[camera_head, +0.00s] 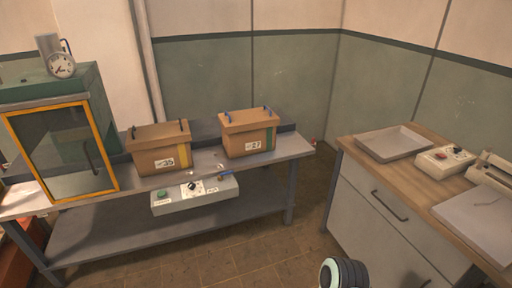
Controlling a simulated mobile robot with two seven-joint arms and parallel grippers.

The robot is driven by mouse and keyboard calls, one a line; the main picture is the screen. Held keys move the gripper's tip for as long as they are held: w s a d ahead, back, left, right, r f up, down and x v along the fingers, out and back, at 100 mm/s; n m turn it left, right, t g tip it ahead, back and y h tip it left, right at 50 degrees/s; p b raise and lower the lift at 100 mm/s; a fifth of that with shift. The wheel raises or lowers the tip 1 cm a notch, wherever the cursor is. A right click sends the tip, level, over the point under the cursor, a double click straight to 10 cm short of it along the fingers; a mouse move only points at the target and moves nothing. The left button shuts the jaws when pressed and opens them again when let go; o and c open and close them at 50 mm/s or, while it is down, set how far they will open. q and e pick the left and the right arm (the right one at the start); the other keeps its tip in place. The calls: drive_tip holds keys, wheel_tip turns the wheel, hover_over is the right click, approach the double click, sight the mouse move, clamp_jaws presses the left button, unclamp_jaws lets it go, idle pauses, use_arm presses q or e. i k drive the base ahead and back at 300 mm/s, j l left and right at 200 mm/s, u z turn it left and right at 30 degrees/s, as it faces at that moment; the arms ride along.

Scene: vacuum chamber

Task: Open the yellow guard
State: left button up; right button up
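The yellow guard (47,203) is a yellow-framed door with a dark see-through panel, on the front of a green chamber (58,86) at the left of the metal bench. It looks shut against the chamber. A dark upright handle (91,158) sits near its right edge. The inside behind the panel is too dark to make out. Neither of my grippers shows. A rounded dark and white part at the bottom edge, right of centre, looks like a piece of my own arm, with no fingers visible.
A gauge (62,65) tops the chamber. Two brown boxes (160,148) (248,133) stand on the bench, right of the guard. A grey control box (196,193) is mounted below the bench's front edge. A wood-topped cabinet (385,215) stands at right; the floor (255,247) between is clear.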

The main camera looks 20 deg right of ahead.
sight(5, 116)
drive_tip(key=i+j, duration=0.95)
